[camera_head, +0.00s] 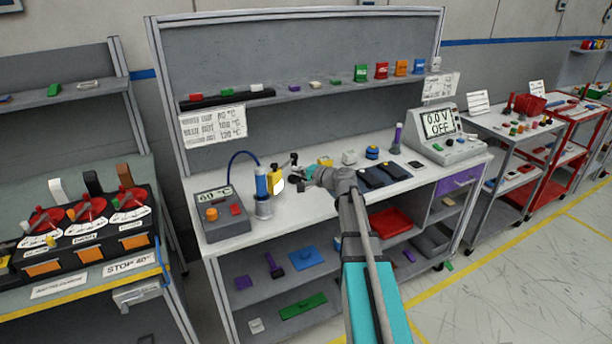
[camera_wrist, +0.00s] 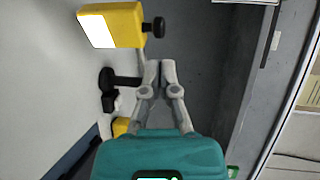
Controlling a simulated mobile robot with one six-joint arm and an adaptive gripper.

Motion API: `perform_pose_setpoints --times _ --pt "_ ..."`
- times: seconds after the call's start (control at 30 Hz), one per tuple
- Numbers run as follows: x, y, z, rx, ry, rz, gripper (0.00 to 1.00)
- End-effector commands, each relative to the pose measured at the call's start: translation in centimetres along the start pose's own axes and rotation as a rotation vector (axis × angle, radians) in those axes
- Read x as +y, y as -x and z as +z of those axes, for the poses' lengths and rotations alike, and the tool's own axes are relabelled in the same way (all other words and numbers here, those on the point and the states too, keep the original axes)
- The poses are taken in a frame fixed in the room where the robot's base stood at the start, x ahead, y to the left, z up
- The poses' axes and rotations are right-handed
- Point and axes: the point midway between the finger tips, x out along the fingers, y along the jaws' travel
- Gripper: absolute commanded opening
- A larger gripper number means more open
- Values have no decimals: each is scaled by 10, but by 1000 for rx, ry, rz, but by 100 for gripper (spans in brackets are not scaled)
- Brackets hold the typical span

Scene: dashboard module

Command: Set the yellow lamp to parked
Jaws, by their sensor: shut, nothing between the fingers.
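The yellow lamp (camera_head: 275,175) stands on the workbench beside a blue-topped tool in a holder, its lit white face showing. In the wrist view the yellow lamp head (camera_wrist: 125,24) is at the upper left, with a white face and a black knob (camera_wrist: 154,27) on its right side. A black jointed part (camera_wrist: 110,90) shows below it. In the head view my gripper (camera_head: 297,179) is right of the lamp. I see no parked marking.
A soldering station (camera_head: 222,213) and the blue tool (camera_head: 262,185) stand left of the lamp. Dark pads (camera_head: 378,178), a blue knob (camera_head: 372,152) and a voltage meter (camera_head: 440,135) are to the right. A shelf (camera_head: 330,86) with small parts runs behind.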

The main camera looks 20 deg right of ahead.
Motion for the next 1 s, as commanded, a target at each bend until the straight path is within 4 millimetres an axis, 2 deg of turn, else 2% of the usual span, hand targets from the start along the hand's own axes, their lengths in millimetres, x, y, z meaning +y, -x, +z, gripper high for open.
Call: perform_pose_setpoints --times 0.1,0.4,0.6,1.0 --pt "1 -22 -1 -1 1 0 0" --pt "0 -57 -1 -1 0 0 0" --pt "0 -66 0 0 0 -1 0" --pt "0 -68 0 0 0 0 0"
